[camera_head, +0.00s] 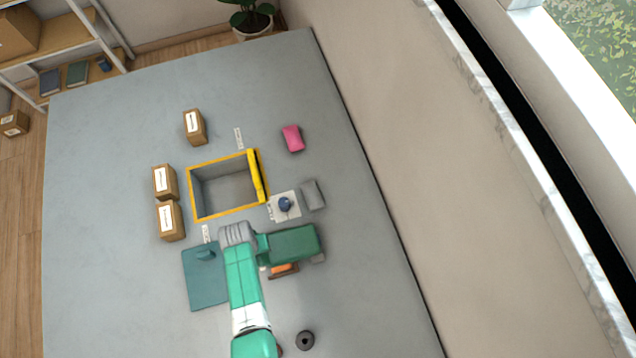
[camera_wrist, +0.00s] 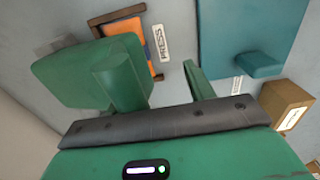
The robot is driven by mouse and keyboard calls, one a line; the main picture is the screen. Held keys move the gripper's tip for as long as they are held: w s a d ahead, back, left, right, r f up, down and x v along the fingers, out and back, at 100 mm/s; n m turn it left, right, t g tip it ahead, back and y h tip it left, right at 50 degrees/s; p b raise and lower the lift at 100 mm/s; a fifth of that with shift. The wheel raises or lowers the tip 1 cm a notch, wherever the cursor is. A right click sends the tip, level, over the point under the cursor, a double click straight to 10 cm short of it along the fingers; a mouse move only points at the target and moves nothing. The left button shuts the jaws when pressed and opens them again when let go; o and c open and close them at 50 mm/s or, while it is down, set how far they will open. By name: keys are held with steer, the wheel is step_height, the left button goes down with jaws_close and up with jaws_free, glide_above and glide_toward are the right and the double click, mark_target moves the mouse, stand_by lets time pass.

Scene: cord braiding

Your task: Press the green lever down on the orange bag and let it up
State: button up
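The green lever (camera_head: 292,243) is a broad block right of my arm's wrist in the head view. It also shows at the left of the wrist view (camera_wrist: 70,75). The orange bag (camera_head: 284,269) shows at the lever's near edge, in a brown frame. In the wrist view the orange bag (camera_wrist: 122,28) is partly covered by the lever, and a "PRESS" label lies beside it. My gripper (camera_wrist: 152,70) has its two green fingers apart with nothing between them. The left finger overlaps the lever in that view; I cannot tell whether they touch.
A teal board (camera_head: 204,285) lies left of my arm. A yellow-rimmed crate (camera_head: 225,213) stands beyond it, with several cardboard boxes (camera_head: 170,220) to its left. A blue object (camera_head: 285,204), a grey block (camera_head: 313,195) and a pink block (camera_head: 293,138) are to the right. A dark round object (camera_head: 305,340) is near the front.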

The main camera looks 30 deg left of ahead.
steer(key=o, duration=0.7)
steer(key=shift+s+a, duration=0.15)
steer(key=shift+s, duration=0.05)
steer(key=shift+o, duration=0.2)
steer(key=shift+r, duration=0.1)
step_height(320, 180, up, 15)
steer(key=p, duration=1.4)
